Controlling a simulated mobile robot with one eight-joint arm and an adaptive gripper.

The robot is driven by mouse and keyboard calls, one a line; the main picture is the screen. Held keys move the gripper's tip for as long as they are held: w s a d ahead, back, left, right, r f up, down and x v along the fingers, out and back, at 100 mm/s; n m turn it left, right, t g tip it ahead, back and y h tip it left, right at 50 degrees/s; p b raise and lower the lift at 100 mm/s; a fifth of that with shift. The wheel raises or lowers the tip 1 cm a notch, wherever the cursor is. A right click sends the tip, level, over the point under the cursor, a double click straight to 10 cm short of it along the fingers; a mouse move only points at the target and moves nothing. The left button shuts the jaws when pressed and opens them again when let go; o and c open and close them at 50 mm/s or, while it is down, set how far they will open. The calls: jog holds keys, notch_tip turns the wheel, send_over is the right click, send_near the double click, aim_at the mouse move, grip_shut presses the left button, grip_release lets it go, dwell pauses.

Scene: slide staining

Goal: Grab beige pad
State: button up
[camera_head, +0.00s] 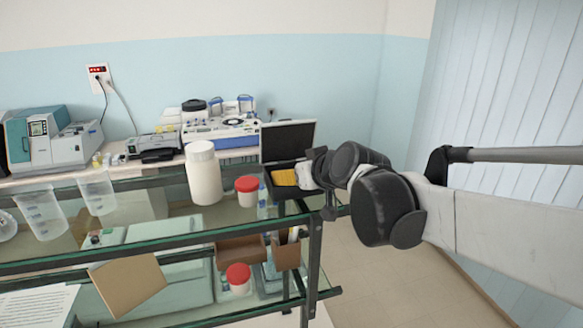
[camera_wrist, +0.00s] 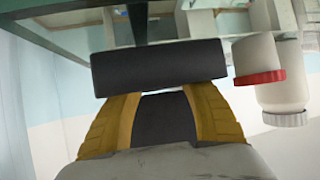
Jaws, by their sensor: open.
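My gripper (camera_head: 281,178), with ribbed mustard-yellow fingers, reaches in at the right end of the upper glass shelf, by a black case with a raised lid (camera_head: 288,141). In the wrist view my gripper (camera_wrist: 160,93) is open. A black bar-shaped block (camera_wrist: 158,63) lies across its fingertips and hides them; I cannot tell whether they touch. A dark surface shows between the fingers. I cannot make out a beige pad for sure. A tan flat piece (camera_head: 128,285) leans at an angle near the lower shelf, well left of and below my gripper.
A red-lidded white jar (camera_head: 247,192) and a larger white bottle (camera_head: 203,172) stand left of my gripper. Clear beakers (camera_head: 40,212) stand farther left. A metal shelf post (camera_head: 315,255) is below my gripper. Cardboard boxes (camera_head: 240,250) sit lower down. Open floor lies to the right.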

jog(key=shift+s+r, duration=0.1)
jog(key=shift+s, duration=0.15)
jog(key=shift+c, duration=0.6)
jog(key=shift+w, duration=0.15)
jog(key=c, duration=0.5)
